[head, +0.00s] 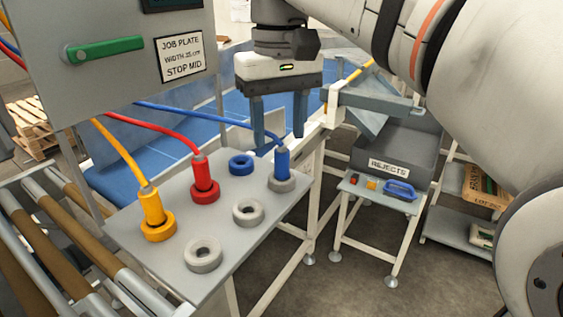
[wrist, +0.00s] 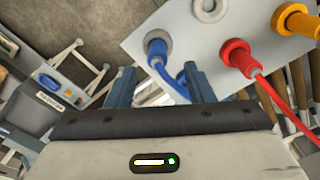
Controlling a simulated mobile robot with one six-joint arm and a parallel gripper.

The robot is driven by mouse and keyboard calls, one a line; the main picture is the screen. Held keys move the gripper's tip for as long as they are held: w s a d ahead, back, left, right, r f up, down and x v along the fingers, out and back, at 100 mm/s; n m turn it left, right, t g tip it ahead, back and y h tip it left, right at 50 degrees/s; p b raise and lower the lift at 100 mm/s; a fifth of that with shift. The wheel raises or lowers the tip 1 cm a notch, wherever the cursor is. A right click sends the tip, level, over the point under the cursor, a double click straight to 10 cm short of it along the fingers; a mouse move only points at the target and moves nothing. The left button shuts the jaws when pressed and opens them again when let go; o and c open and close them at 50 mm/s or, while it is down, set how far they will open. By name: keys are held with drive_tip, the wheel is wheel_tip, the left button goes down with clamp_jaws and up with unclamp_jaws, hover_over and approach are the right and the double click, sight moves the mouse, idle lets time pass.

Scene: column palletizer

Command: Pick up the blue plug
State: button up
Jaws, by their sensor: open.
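The blue plug (head: 282,163) stands upright in a grey ring socket at the right corner of the grey panel (head: 222,228), its blue cable running left. It also shows in the wrist view (wrist: 157,49), with the cable curving down toward my fingers. My gripper (head: 278,142) is open and empty, with its fingers pointing down above and around the plug's place in the head view.
A yellow plug (head: 153,207) and a red plug (head: 203,178) stand left on the panel. An empty blue ring (head: 241,164) and two empty grey rings (head: 203,254) are also there. A rejects bin (head: 395,160) and small stand are at right; rollers (head: 75,235) are at left.

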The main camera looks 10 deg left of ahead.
sight(282, 150)
drive_tip(key=f, duration=0.5)
drive_tip(key=shift+d, duration=0.2)
drive_tip(key=c, duration=1)
wheel_tip(282, 150, up, 10)
drive_tip(key=shift+p, duration=0.4)
